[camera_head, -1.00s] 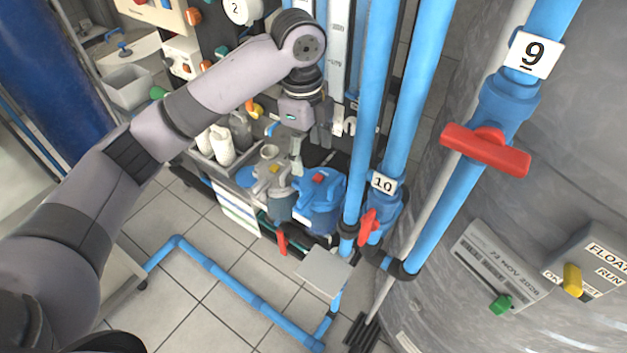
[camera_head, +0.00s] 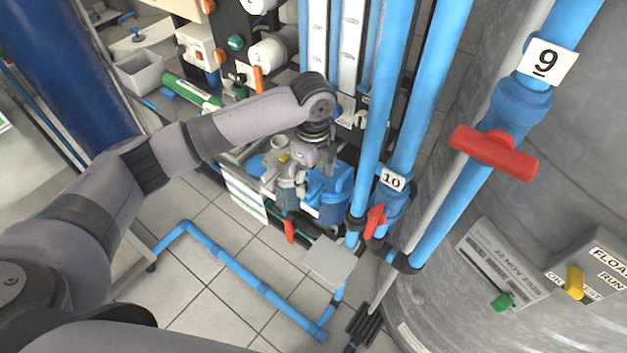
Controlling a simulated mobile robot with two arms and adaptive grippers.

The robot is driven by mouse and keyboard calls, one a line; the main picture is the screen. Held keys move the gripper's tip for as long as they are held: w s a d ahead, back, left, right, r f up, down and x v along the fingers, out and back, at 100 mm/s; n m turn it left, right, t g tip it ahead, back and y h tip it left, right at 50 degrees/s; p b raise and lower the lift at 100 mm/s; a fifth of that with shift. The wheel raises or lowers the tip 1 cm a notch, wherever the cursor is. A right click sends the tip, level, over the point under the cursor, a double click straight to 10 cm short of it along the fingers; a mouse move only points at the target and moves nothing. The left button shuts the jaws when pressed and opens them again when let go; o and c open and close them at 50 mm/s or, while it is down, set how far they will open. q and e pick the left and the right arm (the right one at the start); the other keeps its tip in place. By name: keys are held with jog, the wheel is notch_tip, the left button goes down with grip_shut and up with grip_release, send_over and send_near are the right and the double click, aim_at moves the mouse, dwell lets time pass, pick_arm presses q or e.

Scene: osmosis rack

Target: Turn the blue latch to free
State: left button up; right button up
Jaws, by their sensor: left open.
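My left gripper (camera_head: 314,170) hangs from the wrist near the middle of the camera_head view, fingers pointing down and apart, empty. It appears in front of the blue pump housing (camera_head: 326,203) and the grey pump body beside it (camera_head: 288,190); I cannot tell whether it touches either. I cannot make out a blue latch with certainty; my left forearm covers part of the panel behind it. My right gripper is not in view.
Blue vertical pipes stand just right of the gripper, with valve tag 10 (camera_head: 392,180) and a red handle (camera_head: 375,221). A large red valve handle (camera_head: 494,152) sits under tag 9 (camera_head: 546,62). A grey tank fills the right. A blue floor pipe (camera_head: 235,275) crosses open tiles.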

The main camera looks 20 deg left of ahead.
aim_at(314, 190)
pick_arm(q)
jog(key=shift+f, duration=1.4)
jog(key=shift+c, duration=0.3)
jog(key=c, duration=1.1)
